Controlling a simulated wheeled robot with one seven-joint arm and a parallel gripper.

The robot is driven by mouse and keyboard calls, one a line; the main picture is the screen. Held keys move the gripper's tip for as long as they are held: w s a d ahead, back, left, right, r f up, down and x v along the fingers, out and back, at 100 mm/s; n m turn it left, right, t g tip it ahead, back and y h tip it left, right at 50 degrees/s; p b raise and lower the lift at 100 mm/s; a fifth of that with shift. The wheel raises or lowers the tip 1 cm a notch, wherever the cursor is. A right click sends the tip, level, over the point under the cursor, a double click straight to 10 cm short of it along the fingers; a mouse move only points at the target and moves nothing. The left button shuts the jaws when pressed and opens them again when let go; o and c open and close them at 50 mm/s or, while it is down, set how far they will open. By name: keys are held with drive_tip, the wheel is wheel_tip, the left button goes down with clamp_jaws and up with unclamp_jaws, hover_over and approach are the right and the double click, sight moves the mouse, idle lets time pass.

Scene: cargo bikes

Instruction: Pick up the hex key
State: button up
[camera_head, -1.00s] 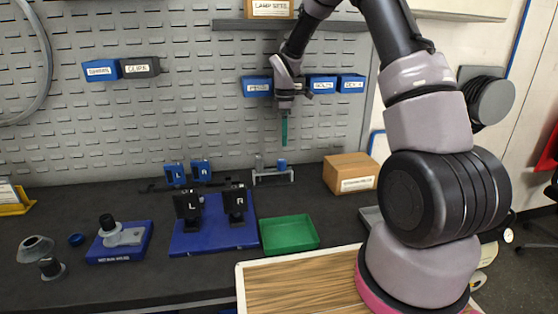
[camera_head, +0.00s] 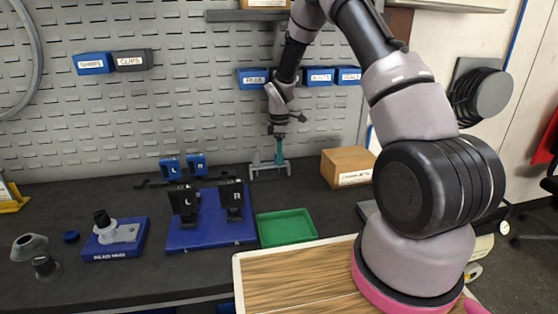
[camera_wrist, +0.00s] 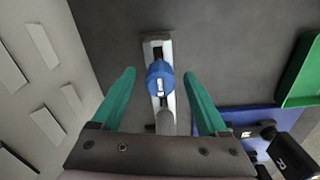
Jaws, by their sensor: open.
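A small rack (camera_head: 285,167) stands at the back of the dark bench and holds two upright tools. One has a round blue top (camera_wrist: 159,78), which looks like the hex key; the other is a grey rounded piece (camera_wrist: 165,122). My gripper (camera_wrist: 159,73) is open, with its green fingers on either side of the blue top in the wrist view and nothing held. In the head view the gripper (camera_head: 279,158) points down at the rack and its fingers hide the blue top. The hex key's lower part is hidden.
A green tray (camera_head: 286,228) lies in front of the rack. A blue plate (camera_head: 205,238) with black L and R blocks is left of it. A cardboard box (camera_head: 347,165) stands right of the rack. The pegboard with blue bins (camera_head: 252,79) rises close behind.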

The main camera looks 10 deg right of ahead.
drive_tip(key=shift+f, duration=0.1)
drive_tip(key=shift+c, duration=0.4)
clamp_jaws()
